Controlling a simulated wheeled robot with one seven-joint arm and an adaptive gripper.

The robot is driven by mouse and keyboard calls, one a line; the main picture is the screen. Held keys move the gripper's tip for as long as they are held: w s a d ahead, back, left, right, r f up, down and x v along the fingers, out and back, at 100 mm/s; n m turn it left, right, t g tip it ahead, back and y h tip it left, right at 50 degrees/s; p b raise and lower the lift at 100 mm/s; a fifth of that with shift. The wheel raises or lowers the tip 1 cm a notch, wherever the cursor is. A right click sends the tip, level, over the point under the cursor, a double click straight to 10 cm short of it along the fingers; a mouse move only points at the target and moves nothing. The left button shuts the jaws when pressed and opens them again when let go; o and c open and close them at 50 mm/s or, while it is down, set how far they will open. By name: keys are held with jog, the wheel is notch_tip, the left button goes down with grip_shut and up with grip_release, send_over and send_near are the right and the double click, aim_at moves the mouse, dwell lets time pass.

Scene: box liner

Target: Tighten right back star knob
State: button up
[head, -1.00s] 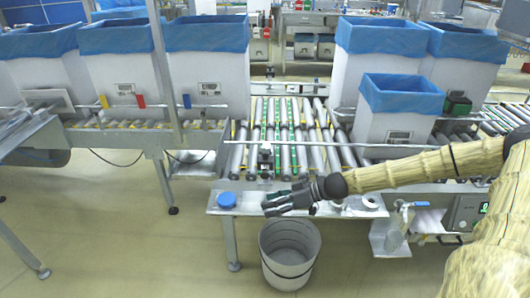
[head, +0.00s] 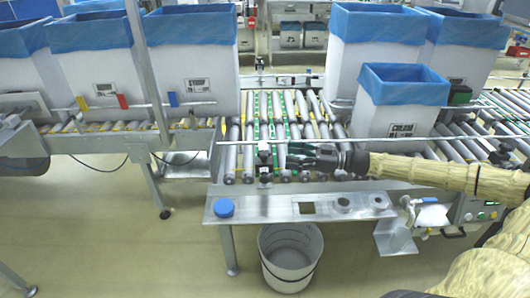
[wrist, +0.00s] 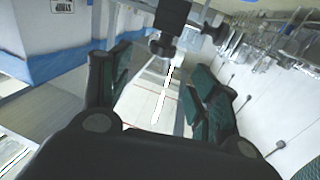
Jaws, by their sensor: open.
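A black clamp (head: 264,152) sits on the metal guide rail at the front of the roller conveyor. In the wrist view it is a dark block (wrist: 172,14) at the top centre, with a dark knob (wrist: 160,45) below it and another dark knob (wrist: 214,31) to its right. I cannot tell for sure which is the right back star knob. My gripper (head: 290,154) is just right of the clamp, fingers pointing left at it. In the wrist view my gripper (wrist: 160,64) is open and empty, with the lower knob just beyond the gap, apart from the fingers.
A white bin with a blue liner (head: 400,92) stands on the rollers at the right. The guide rail (head: 225,143) runs across the front. A waste bucket (head: 290,252) stands on the floor.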

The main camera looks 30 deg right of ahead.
aim_at(264, 152)
jog(key=b+x, duration=0.2)
jog(key=x, duration=0.5)
jog(key=shift+w+a, duration=0.1)
jog(key=shift+a, duration=0.35)
jog(key=shift+x, duration=1.15)
jog(key=shift+w, duration=0.15)
jog(key=shift+c, duration=0.2)
jog(key=shift+d+b, duration=0.1)
jog(key=shift+b, duration=0.2)
jog(key=c, duration=1)
